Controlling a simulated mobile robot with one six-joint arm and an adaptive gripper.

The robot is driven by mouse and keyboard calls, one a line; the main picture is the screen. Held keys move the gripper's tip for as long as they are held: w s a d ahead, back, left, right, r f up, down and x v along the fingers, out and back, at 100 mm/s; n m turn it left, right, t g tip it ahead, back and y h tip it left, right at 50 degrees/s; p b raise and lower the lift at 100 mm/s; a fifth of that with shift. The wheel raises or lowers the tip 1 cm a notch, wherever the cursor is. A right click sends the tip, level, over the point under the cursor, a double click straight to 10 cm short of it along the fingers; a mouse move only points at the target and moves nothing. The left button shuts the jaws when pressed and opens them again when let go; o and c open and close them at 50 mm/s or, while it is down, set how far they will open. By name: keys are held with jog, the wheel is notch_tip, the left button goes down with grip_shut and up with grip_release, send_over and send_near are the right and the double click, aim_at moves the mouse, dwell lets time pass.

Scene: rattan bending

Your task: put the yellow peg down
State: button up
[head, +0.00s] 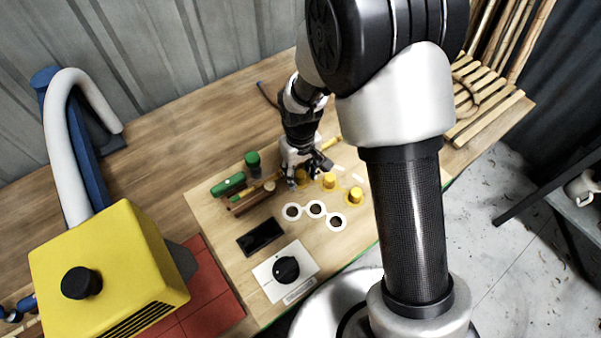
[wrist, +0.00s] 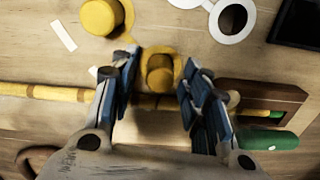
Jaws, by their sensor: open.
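My gripper (head: 306,170) is low over the wooden work board, and its fingers stand apart. In the wrist view, a yellow peg (wrist: 160,72) with a round flange shows between the two open fingertips (wrist: 160,80). Gaps show on both sides of it, so the fingers do not appear to grip it. It seems to stand upright on the board. In the head view this peg (head: 301,177) is partly hidden by the gripper. A second yellow peg (head: 329,180) stands just right of it, also seen in the wrist view (wrist: 102,15). A third yellow peg (head: 355,196) is farther right.

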notch_tip(320, 180, up, 11)
jog(key=p, duration=0.3)
notch_tip(320, 180, up, 14)
jog(key=m+t, duration=0.2)
send_over(301, 174)
jog(key=s+d, duration=0.6)
jog(key=d, duration=0.1)
jog(key=s+d+r+m+t, duration=0.1)
jog(key=s+d+r, duration=0.1)
jog(key=s, duration=0.5)
jog(key=s+d+r+m+t, duration=0.1)
jog(key=s+d+r+m, duration=0.1)
jog(key=s, duration=0.4)
jog(key=shift+s+d+r+t, duration=0.35)
jog(key=shift+d+r, duration=0.4)
jog(key=shift+r, duration=0.15)
jog(key=shift+c, duration=0.2)
